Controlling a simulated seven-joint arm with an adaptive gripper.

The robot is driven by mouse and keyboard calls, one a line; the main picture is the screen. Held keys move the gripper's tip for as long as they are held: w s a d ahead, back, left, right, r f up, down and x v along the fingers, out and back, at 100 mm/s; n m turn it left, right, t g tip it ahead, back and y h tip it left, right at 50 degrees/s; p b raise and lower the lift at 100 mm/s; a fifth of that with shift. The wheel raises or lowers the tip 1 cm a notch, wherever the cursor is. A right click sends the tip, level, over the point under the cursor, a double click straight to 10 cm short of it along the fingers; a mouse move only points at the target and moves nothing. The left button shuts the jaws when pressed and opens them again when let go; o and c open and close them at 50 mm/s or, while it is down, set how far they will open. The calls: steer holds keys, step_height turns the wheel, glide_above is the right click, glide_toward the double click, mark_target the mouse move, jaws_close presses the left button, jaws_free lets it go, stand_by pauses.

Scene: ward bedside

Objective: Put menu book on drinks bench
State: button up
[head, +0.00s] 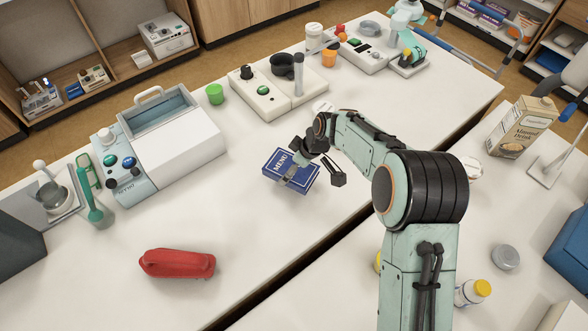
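The menu book (277,161) is blue with white "MENU" lettering. It is at the right part of the long white bench, near the dark gap. My gripper (313,168) is over the book's right side, its dark fingers spread apart. It looks open, and part of the book is hidden under it. I cannot tell whether the fingers touch the book. A second white bench (488,222) lies across the gap to the right and bears a drink carton (521,128); it seems to be the drinks bench.
On the right bench are a grey lid (505,257) and a yellow-capped bottle (473,292). My arm crosses the gap.

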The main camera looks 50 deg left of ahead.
steer(key=shift+w+a+f, duration=0.1)
steer(key=shift+a+f, duration=0.1)
steer(key=shift+f, duration=0.05)
steer(key=shift+w+a+f, duration=0.1)
steer(key=shift+f, duration=1.55)
steer(key=shift+f, duration=0.15)
steer(key=o, duration=1.1)
